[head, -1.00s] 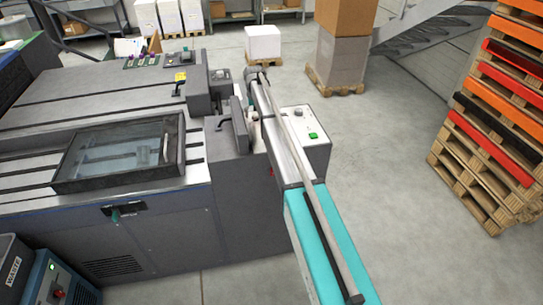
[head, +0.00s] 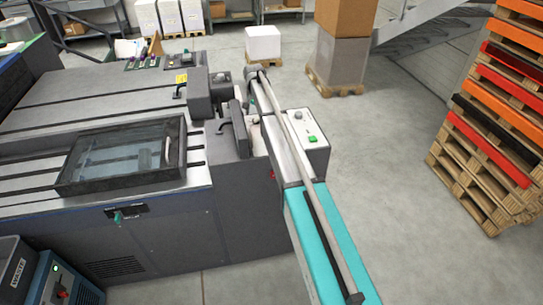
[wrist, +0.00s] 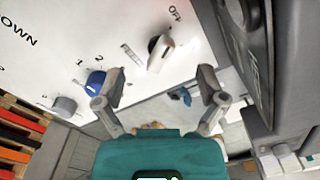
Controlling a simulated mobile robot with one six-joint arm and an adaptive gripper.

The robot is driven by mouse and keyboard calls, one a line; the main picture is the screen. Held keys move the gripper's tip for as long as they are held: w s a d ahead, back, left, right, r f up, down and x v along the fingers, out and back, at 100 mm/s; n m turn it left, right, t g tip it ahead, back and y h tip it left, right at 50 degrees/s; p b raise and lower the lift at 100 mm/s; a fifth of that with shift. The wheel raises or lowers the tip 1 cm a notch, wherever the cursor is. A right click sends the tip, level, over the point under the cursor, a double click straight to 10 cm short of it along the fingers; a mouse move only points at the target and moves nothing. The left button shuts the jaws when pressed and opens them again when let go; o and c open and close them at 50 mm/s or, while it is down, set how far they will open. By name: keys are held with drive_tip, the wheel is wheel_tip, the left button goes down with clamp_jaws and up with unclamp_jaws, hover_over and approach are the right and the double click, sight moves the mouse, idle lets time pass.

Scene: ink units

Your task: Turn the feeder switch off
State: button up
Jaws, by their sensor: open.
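In the wrist view a white panel (wrist: 75,35) carries a rotary switch (wrist: 160,53) with a black base and a pale handle, beside the printed word "Off". I take this as the feeder switch; no feeder label is legible. Its setting is hard to tell. My gripper (wrist: 160,84) is open and empty, with its two fingers spread apart below the switch in the picture. The handle appears between and beyond the fingertips; contact is not visible. In the head view I cannot make out the gripper or the switch.
A blue knob (wrist: 95,81) and a grey knob (wrist: 64,104) sit on the same panel, left of the switch. A dark machine part (wrist: 266,55) stands close on the right. In the head view, stacked pallets (head: 490,125) stand right, with open floor before them.

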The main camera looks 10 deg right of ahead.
sight(256, 118)
drive_tip(key=shift+r+p, duration=5.6)
drive_tip(key=shift+r, duration=0.3)
drive_tip(key=s+f+n+b, duration=0.1)
drive_tip(key=s+f+b, duration=0.2)
drive_tip(key=s, duration=0.7)
drive_tip(key=s+f+n+b, duration=0.1)
drive_tip(key=s+f+b, duration=0.3)
drive_tip(key=s, duration=0.6)
drive_tip(key=s+f+n+b, duration=0.2)
drive_tip(key=s+f+b, duration=0.2)
drive_tip(key=s, duration=0.6)
drive_tip(key=shift+s, duration=0.25)
drive_tip(key=s+n, duration=0.2)
drive_tip(key=s, duration=1.2)
drive_tip(key=shift+s, duration=0.4)
